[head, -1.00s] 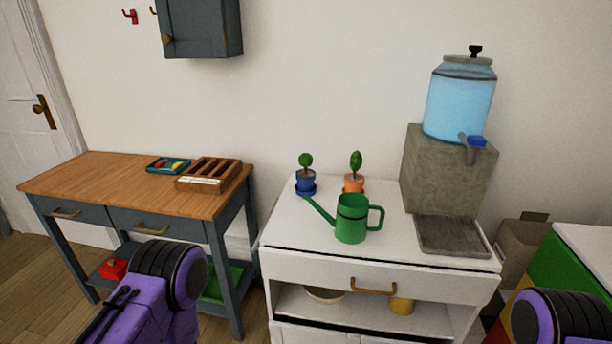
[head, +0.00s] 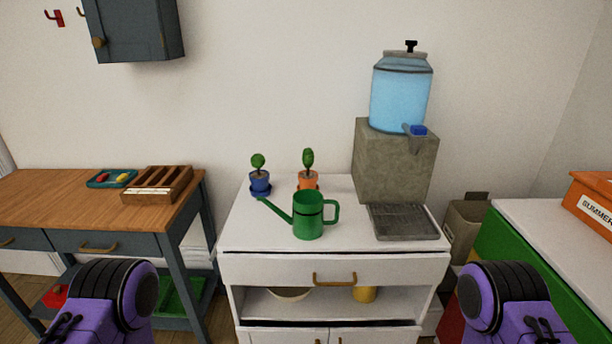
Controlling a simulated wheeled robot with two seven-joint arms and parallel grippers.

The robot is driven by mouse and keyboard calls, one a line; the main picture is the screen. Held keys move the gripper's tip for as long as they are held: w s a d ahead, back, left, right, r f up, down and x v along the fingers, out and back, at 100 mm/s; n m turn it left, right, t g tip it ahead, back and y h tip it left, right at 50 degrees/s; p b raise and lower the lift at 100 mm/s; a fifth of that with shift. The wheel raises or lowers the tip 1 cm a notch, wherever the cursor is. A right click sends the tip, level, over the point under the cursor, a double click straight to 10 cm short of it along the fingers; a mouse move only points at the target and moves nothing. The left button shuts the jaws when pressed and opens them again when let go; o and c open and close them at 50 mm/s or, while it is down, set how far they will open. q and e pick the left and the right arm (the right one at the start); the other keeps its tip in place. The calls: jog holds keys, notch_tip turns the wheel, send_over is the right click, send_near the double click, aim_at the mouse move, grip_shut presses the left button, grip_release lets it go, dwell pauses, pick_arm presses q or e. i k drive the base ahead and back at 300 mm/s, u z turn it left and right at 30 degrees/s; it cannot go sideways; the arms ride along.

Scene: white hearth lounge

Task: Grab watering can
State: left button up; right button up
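A green watering can (head: 308,217) stands upright on the white cabinet top (head: 262,238), near its front middle. Its spout points left and its handle is on the right. Both of my purple arms show at the bottom of the head view, one at the lower left and one at the lower right. Both are in front of the cabinet and apart from the can. Neither gripper's fingers are in view.
A blue potted plant (head: 260,181) and an orange potted plant (head: 308,178) stand behind the can. A water dispenser (head: 397,158) with a drip tray (head: 404,222) stands to its right. A wooden-topped table (head: 60,200) is left, a green-sided counter (head: 520,265) right.

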aim_at(307, 223)
jog(key=z, duration=0.45)
jog(key=k, duration=0.55)
jog(key=z, duration=0.8)
jog(key=i, duration=1)
jog(key=u, duration=0.8)
